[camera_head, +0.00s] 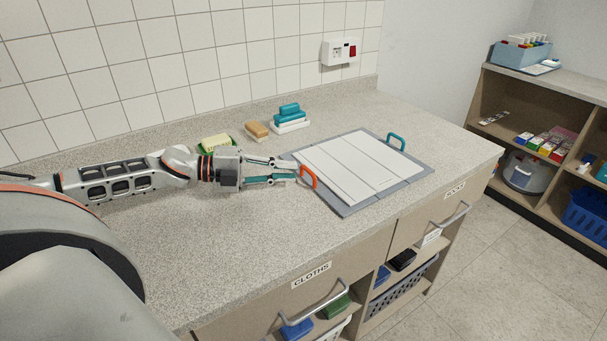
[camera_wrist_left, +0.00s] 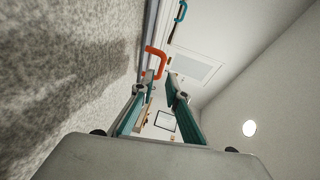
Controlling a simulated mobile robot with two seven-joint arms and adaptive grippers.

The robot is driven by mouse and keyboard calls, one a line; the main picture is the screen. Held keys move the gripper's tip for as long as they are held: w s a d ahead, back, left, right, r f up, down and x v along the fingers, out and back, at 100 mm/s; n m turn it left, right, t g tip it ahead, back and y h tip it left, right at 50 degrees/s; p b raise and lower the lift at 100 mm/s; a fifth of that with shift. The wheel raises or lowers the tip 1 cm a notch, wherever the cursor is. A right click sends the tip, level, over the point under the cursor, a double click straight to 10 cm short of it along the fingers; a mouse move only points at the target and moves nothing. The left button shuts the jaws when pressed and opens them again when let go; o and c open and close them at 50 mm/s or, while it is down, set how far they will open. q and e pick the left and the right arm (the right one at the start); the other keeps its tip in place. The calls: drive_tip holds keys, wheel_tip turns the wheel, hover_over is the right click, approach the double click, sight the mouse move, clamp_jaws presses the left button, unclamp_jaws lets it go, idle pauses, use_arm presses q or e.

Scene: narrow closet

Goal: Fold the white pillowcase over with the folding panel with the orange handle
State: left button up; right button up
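The white pillowcase (camera_head: 355,164) lies flat on a grey folding board (camera_head: 350,207) on the speckled counter. The orange handle (camera_head: 309,178) stands at the board's left edge, and a teal handle (camera_head: 397,141) stands at its right edge. My left gripper (camera_head: 297,171) is low over the counter, left of the board, its fingers pointing at the orange handle. In the left wrist view, the fingers (camera_wrist_left: 160,88) are apart and the orange handle (camera_wrist_left: 158,58) shows just beyond the tips; whether it touches them I cannot tell. My right gripper is not in view.
Behind my left gripper lie a green and yellow item (camera_head: 214,145), a tan block (camera_head: 256,130) and stacked teal and white items (camera_head: 290,118). The tiled wall bounds the back. The front counter is clear above the CLOTHS drawer (camera_head: 312,274). Shelves (camera_head: 545,115) stand at right.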

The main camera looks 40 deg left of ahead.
sight(307, 172)
use_arm(q)
drive_tip(key=shift+b+x, duration=0.3)
drive_tip(key=shift+x, duration=0.5)
drive_tip(key=shift+b+x, duration=0.35)
drive_tip(key=shift+x, duration=1.1)
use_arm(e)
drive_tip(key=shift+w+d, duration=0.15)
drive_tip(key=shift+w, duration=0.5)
use_arm(q)
clamp_jaws()
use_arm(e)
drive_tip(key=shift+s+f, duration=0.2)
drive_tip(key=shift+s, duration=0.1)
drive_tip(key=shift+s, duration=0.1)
